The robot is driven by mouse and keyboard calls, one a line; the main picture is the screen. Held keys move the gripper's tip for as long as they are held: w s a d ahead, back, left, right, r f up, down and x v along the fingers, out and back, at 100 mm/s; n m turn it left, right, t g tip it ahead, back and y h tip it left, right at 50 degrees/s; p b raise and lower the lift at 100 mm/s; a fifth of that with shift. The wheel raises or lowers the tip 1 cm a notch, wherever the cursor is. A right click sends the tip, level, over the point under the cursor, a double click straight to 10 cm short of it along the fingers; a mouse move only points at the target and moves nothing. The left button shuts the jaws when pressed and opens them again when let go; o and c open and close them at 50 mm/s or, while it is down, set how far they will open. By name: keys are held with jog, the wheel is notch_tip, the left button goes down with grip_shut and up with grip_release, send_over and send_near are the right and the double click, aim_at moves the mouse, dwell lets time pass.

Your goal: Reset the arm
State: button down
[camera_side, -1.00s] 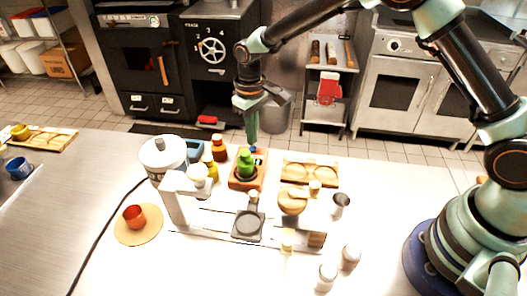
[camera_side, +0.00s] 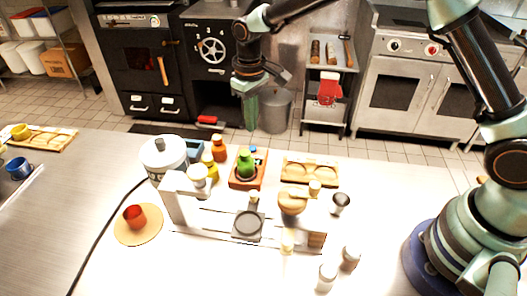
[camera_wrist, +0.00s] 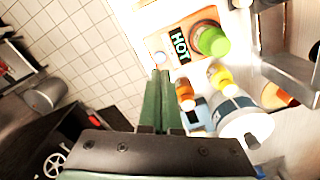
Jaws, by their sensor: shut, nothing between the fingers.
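My gripper (camera_side: 250,108) is shut and empty in the side view. It is held in the air above the far edge of the counter, behind the green bottle (camera_side: 246,164). The green bottle stands on a small wooden base (camera_side: 238,184). In the wrist view my gripper's two green fingers (camera_wrist: 160,75) lie together, pointing up the picture. The green bottle's top (camera_wrist: 213,40) shows right of the fingertips, beside a dark label reading HOT (camera_wrist: 180,44).
A white pot (camera_side: 160,160), an orange-red bottle (camera_side: 219,150) and a wooden tray (camera_side: 308,173) stand near the far edge. A red cup (camera_side: 134,216) sits on a round mat (camera_side: 150,232). Several small items crowd the middle; the counter's left part is mostly clear.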

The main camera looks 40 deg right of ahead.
jog(key=shift+r, duration=0.35)
jog(key=s+d+r+m+t, duration=0.1)
jog(key=s+d+r, duration=0.2)
jog(key=r, duration=0.3)
jog(key=s+d+r+t, duration=0.1)
jog(key=s+d+r, duration=0.25)
jog(key=r, duration=0.25)
jog(key=s+d+r+m+t, duration=0.1)
jog(key=s+d, duration=0.2)
jog(key=s, duration=0.3)
jog(key=s+d+r+m+t, duration=0.1)
jog(key=s+d+t, duration=0.1)
jog(key=s+d, duration=0.2)
jog(key=s, duration=0.3)
jog(key=shift+r+t, duration=0.3)
